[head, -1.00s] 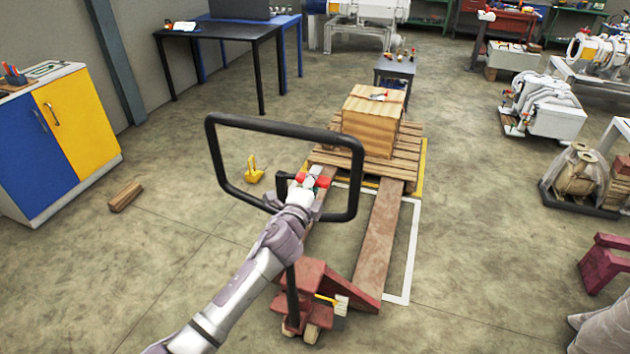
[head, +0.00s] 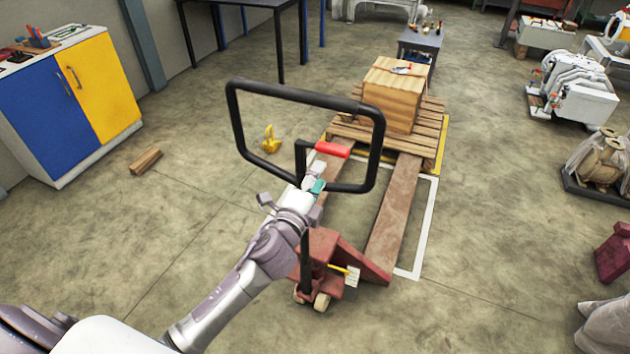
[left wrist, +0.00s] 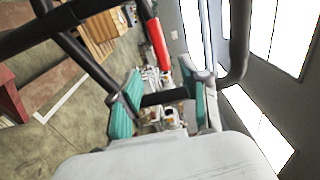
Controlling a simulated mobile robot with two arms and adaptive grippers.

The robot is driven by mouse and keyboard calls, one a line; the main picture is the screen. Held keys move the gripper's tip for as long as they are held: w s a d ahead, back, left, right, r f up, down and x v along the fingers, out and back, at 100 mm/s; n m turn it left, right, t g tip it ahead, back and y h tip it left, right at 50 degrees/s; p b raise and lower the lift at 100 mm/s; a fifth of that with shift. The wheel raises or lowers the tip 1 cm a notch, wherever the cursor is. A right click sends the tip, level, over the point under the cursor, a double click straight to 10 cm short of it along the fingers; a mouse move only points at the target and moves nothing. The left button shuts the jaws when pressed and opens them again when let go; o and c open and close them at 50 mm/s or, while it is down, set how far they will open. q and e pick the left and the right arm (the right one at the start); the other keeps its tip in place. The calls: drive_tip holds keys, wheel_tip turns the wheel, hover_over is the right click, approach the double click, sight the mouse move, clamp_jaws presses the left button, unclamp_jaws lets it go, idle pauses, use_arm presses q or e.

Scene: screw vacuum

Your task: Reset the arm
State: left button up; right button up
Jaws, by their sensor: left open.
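My left arm reaches in from the bottom left of the head view to the black loop handle (head: 380,140) of a red pallet jack (head: 325,250). My left gripper (head: 316,180) is open at the handle's lower part, just below the red lever (head: 333,149). In the left wrist view, the teal-padded fingers of the gripper (left wrist: 160,100) stand apart, with a dark bar crossing between them. The red lever (left wrist: 157,42) is beyond them there. Whether the fingers touch the handle cannot be told. My right gripper is not in view.
A wooden box (head: 393,95) sits on a pallet (head: 425,128) at the jack's forks. A blue and yellow cabinet (head: 105,85) stands left. A wooden block (head: 146,160) and a small yellow object (head: 271,140) lie on the floor.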

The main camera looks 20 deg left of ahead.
use_arm(q)
drive_tip(key=shift+s, duration=0.55)
drive_tip(key=s+a+f+n+g+b, duration=0.1)
drive_tip(key=s+f+n+g, duration=0.15)
drive_tip(key=f, duration=0.95)
drive_tip(key=s+a+f+n+g+b, duration=0.1)
drive_tip(key=s+a+f+n+g, duration=0.15)
drive_tip(key=f, duration=1.05)
drive_tip(key=s+f+n+g+b, duration=0.1)
drive_tip(key=s+f+n+g, duration=0.1)
drive_tip(key=s+f, duration=0.45)
drive_tip(key=s+f+n+g, duration=0.1)
drive_tip(key=s+f+g, duration=0.15)
drive_tip(key=f, duration=0.75)
drive_tip(key=s+f+n+g, duration=0.2)
drive_tip(key=s+f, duration=0.4)
drive_tip(key=s, duration=0.5)
drive_tip(key=s+f+n+g+b, duration=0.1)
drive_tip(key=s+f+n+g, duration=0.2)
drive_tip(key=s+f, duration=0.4)
drive_tip(key=s+f+n+g+b, duration=0.1)
drive_tip(key=s+f, duration=0.6)
drive_tip(key=s, duration=0.9)
drive_tip(key=shift+s+f+n+g+y, duration=0.15)
drive_tip(key=shift+s+n+g+y, duration=0.2)
drive_tip(key=shift+n+g, duration=0.55)
